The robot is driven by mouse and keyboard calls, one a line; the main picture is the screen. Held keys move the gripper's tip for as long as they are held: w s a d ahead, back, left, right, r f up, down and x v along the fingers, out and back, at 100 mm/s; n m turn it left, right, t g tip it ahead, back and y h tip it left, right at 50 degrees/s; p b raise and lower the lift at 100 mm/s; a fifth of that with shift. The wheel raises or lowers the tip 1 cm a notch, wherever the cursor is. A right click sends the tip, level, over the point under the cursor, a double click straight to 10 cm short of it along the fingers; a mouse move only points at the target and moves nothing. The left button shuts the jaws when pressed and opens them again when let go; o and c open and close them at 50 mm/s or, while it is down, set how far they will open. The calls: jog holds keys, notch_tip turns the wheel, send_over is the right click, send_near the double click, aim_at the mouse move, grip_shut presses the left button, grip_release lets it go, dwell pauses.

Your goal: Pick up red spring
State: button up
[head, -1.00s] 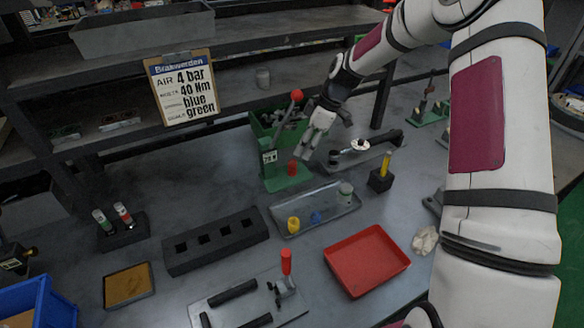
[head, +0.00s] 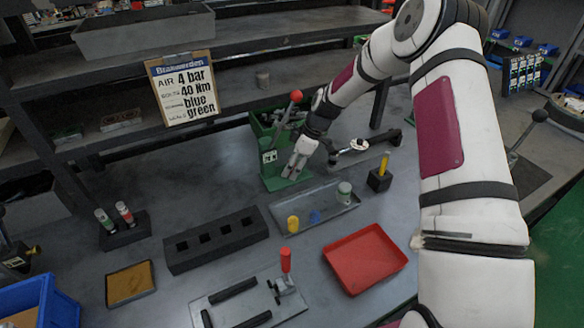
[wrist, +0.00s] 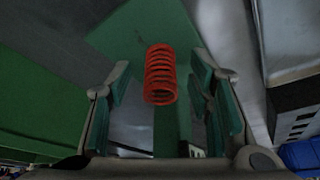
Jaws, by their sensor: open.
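The red spring (wrist: 160,75) shows in the wrist view as an open coil between my two fingers, with gaps to both. It appears to stand at the green base plate (wrist: 125,35). In the head view my gripper (head: 293,174) is at the front of the green press stand (head: 275,181) and hides the spring there. The fingers are open with nothing gripped. I cannot tell how far the spring is from the fingertips in depth.
The red-handled lever (head: 296,97) of the press rises just behind my gripper. A grey tray (head: 330,215) with small coloured parts lies to the front right. A black block (head: 215,240) and a red tray (head: 348,285) stand nearer the front.

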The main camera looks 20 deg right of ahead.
grip_shut()
jog(key=shift+r, duration=0.15)
jog(key=shift+r, duration=0.65)
jog(key=shift+s+r+b, duration=0.2)
jog(key=shift+r+b, duration=0.1)
jog(key=shift+r, duration=0.8)
jog(key=s, duration=0.5)
jog(key=s+r, duration=0.1)
jog(key=s, duration=0.4)
jog(key=s+a+p, duration=0.1)
jog(key=s, duration=0.4)
jog(key=shift+s+r, duration=0.15)
jog(key=shift+s, duration=0.2)
